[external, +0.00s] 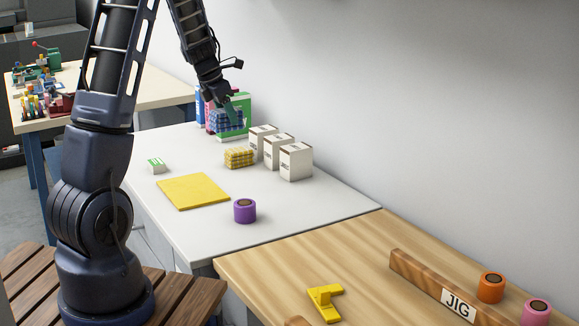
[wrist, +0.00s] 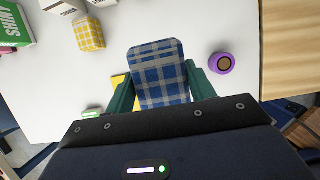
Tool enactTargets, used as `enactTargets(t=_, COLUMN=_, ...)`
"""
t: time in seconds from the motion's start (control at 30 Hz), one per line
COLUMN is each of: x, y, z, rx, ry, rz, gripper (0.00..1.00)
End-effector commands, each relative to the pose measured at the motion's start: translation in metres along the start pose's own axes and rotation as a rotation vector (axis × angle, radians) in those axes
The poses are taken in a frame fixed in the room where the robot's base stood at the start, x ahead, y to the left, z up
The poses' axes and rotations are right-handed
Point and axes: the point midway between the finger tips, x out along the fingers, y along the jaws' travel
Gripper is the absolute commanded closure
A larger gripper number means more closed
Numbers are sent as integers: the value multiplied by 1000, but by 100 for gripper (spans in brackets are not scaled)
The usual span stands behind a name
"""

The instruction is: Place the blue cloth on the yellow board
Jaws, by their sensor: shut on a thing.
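The blue checked cloth (external: 228,121) is folded into a block and gripped by my gripper (external: 232,104). In the wrist view the blue cloth (wrist: 158,72) sits between the green fingers of my gripper (wrist: 162,82). The cloth appears raised above the white counter, in front of the upright boxes in the external view. The yellow board (external: 193,191) lies flat and bare on the white counter, nearer the camera than the cloth. In the wrist view only a sliver of the yellow board (wrist: 118,80) shows; the cloth and gripper hide the rest.
A yellow checked cloth (external: 239,158) lies beside several white cartons (external: 296,161). A purple roll (external: 245,210) stands right of the board, and a small green-and-white box (external: 156,166) lies behind it. A green box (external: 243,112) stands at the back. The counter around the board (external: 290,205) has free room.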

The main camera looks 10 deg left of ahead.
Motion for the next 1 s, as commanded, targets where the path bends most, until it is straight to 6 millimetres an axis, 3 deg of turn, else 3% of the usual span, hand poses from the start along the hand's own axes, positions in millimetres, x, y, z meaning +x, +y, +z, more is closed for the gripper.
enactTargets(t=0.1, x=-10, y=27, z=-21, rx=-6, ry=-2, rz=1, gripper=69)
enactTargets(t=0.3, x=-26, y=62, z=-53, rx=-5, ry=-8, rz=1, gripper=69)
enactTargets(t=0.6, x=-36, y=85, z=-78, rx=0, ry=-13, rz=0, gripper=69)
enactTargets(t=0.77, x=-19, y=87, z=-87, rx=-1, ry=-11, rz=-2, gripper=69)
enactTargets(t=1.0, x=29, y=87, z=-106, rx=-1, ry=-11, rz=-2, gripper=69)
